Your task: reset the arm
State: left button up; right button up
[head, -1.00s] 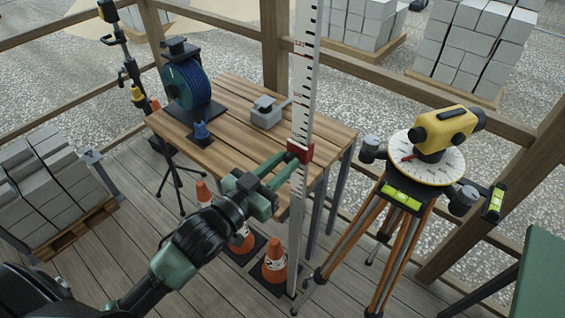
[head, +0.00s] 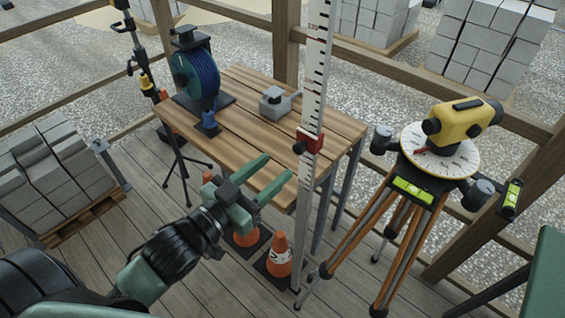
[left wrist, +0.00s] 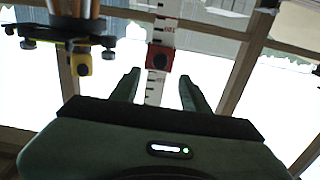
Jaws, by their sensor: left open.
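My left gripper (head: 267,177) is open and empty, with green fingers, in front of the wooden table in the head view. It also shows in the left wrist view (left wrist: 158,92), fingers apart. A white levelling staff (head: 313,80) with red and black marks stands upright to the right of the gripper. Its red slider (head: 308,141) sits at about table height, apart from the fingertips. In the left wrist view the slider (left wrist: 159,59) appears beyond and between the fingertips. My right gripper is in neither view.
The table (head: 253,124) carries a blue cable reel (head: 196,75) and a grey block-shaped tool (head: 277,102). A yellow level (head: 463,122) stands on a tripod at right. Traffic cones (head: 279,256) stand below the gripper. Blocks lie on a pallet (head: 75,219) at left.

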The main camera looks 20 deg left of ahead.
pick_arm(q)
jog(key=shift+s+a, duration=0.2)
jog(key=shift+s, duration=0.3)
jog(key=w+a+f+n+g+y, duration=0.1)
jog(key=a+f+g+y, duration=0.15)
jog(key=f, duration=0.75)
jog(key=w+a+f+n+g+y, duration=0.1)
jog(key=a+f, duration=0.2)
jog(key=f, duration=0.8)
jog(key=s+a+f+g+y, duration=0.1)
jog(key=s+a+f+g, duration=0.15)
jog(key=f, duration=0.65)
jog(key=s+a+f+g+y, duration=0.1)
jog(key=s+f, duration=0.2)
jog(key=f, duration=0.6)
jog(key=s+f+g, duration=0.4)
jog(key=s+f, duration=0.7)
jog(key=f, duration=0.4)
jog(key=s+d+f+g, duration=0.2)
jog(key=s+f, duration=0.3)
jog(key=s, duration=0.4)
jog(key=s+d+f+g, duration=0.2)
jog(key=s+f, duration=0.3)
jog(key=s, duration=0.5)
jog(key=shift+s+f+g+y, duration=0.15)
jog(key=shift+s+g+y, duration=0.2)
jog(key=shift+g, duration=0.15)
jog(key=shift+w, duration=0.1)
